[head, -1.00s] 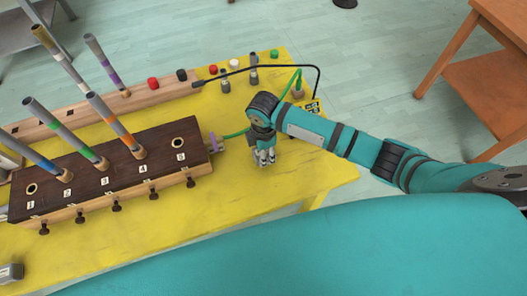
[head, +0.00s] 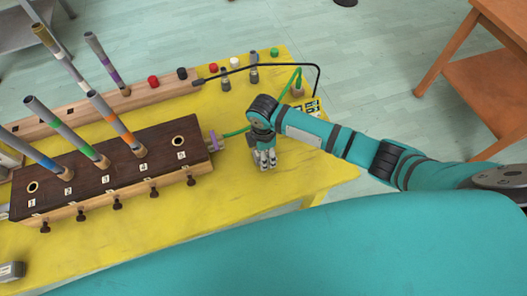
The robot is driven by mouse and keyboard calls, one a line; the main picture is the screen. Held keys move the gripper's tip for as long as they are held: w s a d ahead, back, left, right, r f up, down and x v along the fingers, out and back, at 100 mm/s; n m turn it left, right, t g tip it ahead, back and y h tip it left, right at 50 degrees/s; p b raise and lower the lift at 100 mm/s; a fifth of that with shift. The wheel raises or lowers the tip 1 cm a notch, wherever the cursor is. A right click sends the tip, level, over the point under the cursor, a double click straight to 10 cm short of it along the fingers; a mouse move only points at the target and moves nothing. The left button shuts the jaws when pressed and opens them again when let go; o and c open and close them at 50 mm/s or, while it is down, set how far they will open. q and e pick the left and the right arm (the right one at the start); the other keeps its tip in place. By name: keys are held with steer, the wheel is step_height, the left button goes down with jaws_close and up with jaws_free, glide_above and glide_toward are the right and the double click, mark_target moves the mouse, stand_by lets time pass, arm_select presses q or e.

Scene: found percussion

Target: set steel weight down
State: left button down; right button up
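My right gripper (head: 266,162) points down over the yellow table (head: 240,200), just right of the dark-topped block with numbered holes. Its fingers are small and seen from above, so I cannot tell whether they are open or shut, or whether anything is between them. I cannot pick out the steel weight with certainty.
The dark-topped block (head: 110,175) holds several upright tubes, with holes 1 and 5 empty. A wooden rail (head: 130,100) lies behind it. A green cord (head: 237,133) and a black cable (head: 290,66) run near my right gripper.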

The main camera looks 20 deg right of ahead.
step_height(320, 180, up, 12)
steer(key=shift+b, duration=0.35)
